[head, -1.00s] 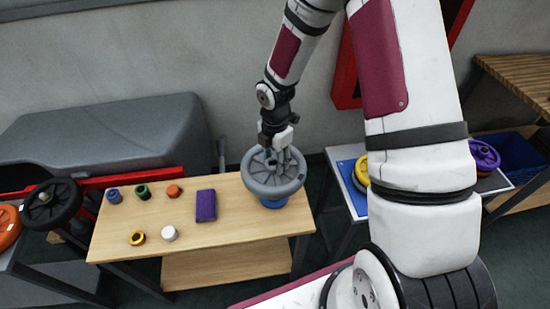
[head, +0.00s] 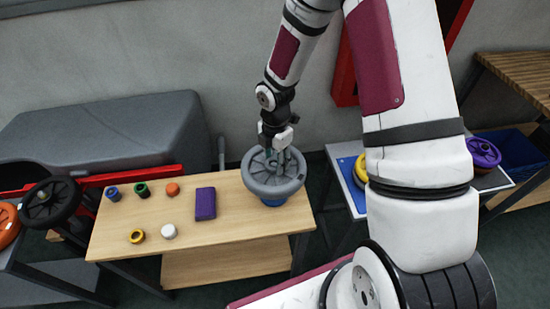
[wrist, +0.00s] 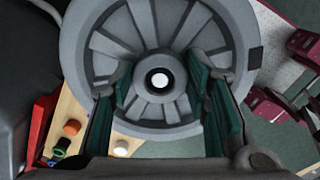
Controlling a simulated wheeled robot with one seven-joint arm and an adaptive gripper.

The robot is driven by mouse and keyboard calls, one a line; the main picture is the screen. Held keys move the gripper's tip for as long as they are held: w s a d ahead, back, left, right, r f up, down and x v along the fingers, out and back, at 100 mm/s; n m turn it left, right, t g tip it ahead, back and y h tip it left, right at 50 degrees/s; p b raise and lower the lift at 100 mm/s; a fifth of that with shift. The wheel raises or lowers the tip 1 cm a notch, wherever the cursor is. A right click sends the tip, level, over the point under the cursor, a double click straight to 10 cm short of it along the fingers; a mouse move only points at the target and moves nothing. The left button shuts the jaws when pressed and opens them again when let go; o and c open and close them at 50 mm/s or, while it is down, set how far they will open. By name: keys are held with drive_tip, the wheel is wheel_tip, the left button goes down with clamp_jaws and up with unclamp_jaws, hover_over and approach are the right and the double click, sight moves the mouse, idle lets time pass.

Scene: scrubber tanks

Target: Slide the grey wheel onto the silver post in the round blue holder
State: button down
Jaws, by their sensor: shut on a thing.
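The grey wheel (head: 259,188) lies roughly flat over the round blue holder (head: 272,202) at the right end of the wooden table. Only a thin blue strip of the holder shows below the wheel. My gripper (head: 278,156) reaches down from above and is shut on the wheel. In the wrist view the green-padded fingers of my gripper (wrist: 163,92) stand on either side of the hub of the wheel (wrist: 75,45). A bright round end, seemingly the silver post (wrist: 160,81), shows inside the dark hub hole. How deep the post sits is hidden.
The wooden table (head: 240,228) also carries a purple block (head: 205,203) and several small coloured rings and caps to the left. A black wheel (head: 50,203) is at the far left. A side stand with a yellow wheel (head: 361,172) is to the right.

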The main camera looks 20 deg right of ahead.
drive_tip(key=shift+f+b, duration=0.3)
drive_tip(key=shift+f, duration=1.15)
idle(4.6)
drive_tip(key=c, duration=0.8)
unclamp_jaws()
drive_tip(key=shift+r, duration=0.55)
drive_tip(key=shift+r+p, duration=0.35)
drive_tip(key=shift+r, duration=0.15)
